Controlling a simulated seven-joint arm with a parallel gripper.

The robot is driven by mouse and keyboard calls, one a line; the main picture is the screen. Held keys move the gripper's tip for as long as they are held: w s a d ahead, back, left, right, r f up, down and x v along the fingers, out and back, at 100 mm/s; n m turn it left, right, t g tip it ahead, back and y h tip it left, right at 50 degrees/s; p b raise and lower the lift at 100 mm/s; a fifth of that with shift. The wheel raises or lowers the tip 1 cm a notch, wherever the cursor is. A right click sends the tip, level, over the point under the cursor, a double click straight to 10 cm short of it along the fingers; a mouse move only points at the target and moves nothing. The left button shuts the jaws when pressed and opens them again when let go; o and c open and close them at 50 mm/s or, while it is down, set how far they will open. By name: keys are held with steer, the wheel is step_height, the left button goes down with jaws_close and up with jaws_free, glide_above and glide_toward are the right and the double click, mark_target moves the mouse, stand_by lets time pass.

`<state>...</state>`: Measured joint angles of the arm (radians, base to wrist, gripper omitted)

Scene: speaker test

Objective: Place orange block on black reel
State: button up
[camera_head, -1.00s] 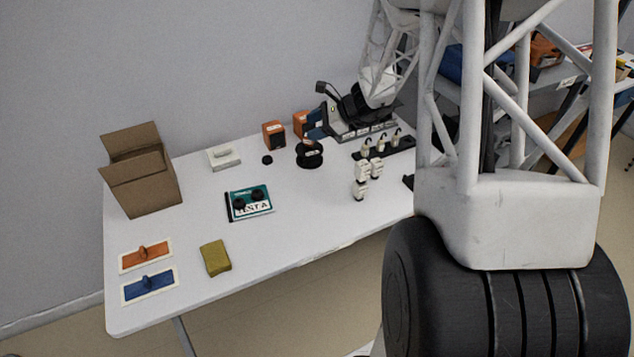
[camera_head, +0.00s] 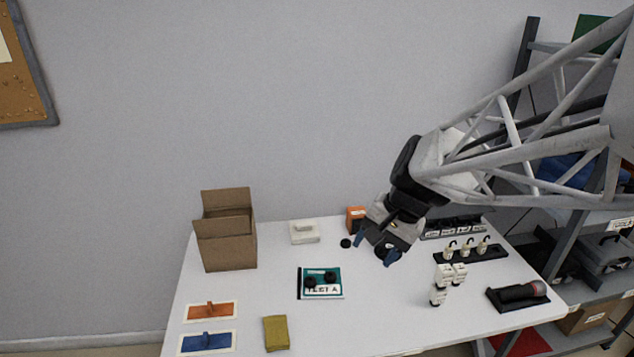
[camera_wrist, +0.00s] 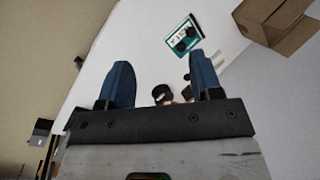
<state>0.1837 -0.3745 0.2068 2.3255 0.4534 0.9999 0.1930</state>
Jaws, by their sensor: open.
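An orange block (camera_head: 355,219) with a pale label stands at the back of the white table, just left of my gripper. The black reel (camera_head: 384,249) shows in part between my fingers in the head view. In the wrist view the black reel (camera_wrist: 161,93) lies between and beyond the fingers, with a small orange patch beside it, mostly hidden. My gripper (camera_head: 376,248) has its blue fingers spread, pointing down over the reel's area. In the wrist view my gripper (camera_wrist: 160,72) is open with nothing between its fingertips. A second orange block cannot be made out in the head view.
A small black disc (camera_head: 346,243) and a white block (camera_head: 304,232) lie to the left. White pieces (camera_head: 446,284) and a hooked-weight rack (camera_head: 470,253) are at right.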

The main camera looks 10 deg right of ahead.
steer(key=s+r+n+t+h, duration=0.1)
steer(key=s+r+n+h, duration=0.2)
steer(key=s+n, duration=0.4)
steer(key=shift+s+a+h, duration=0.45)
steer(key=shift+s+h, duration=0.25)
steer(key=shift+s, duration=2.3)
